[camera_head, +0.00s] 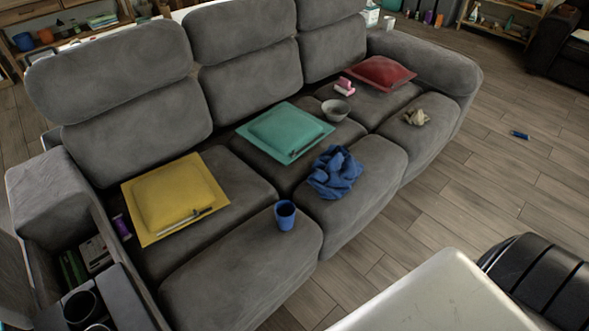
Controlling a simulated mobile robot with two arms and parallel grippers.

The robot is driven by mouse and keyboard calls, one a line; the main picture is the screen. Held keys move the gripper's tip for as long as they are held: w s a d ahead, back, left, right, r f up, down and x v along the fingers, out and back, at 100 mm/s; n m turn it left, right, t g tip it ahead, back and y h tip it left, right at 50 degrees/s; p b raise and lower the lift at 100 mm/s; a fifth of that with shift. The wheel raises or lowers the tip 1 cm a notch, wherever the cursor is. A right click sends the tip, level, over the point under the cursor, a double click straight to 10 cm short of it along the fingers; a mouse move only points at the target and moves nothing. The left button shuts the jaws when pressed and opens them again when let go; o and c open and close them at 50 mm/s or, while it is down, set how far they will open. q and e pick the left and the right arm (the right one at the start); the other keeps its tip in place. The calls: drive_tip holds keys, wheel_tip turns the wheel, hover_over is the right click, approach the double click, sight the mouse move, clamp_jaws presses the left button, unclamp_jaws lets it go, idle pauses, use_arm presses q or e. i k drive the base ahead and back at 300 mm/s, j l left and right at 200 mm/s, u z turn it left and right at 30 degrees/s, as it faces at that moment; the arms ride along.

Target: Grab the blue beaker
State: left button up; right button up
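The blue beaker (285,215) stands upright on the front part of the grey sofa seat (240,265), near the gap between two seat cushions. It looks like a small open-topped cup, and nothing covers it. A crumpled blue cloth (335,172) lies to its right and a little farther back, apart from it. Neither of my grippers shows in the head view.
Yellow (172,196), teal (285,130) and red (380,72) cushions lie on the sofa. A grey bowl (337,110) and a beige cloth (417,117) are farther right.

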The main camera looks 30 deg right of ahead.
sight(285, 211)
drive_tip(key=z, duration=0.85)
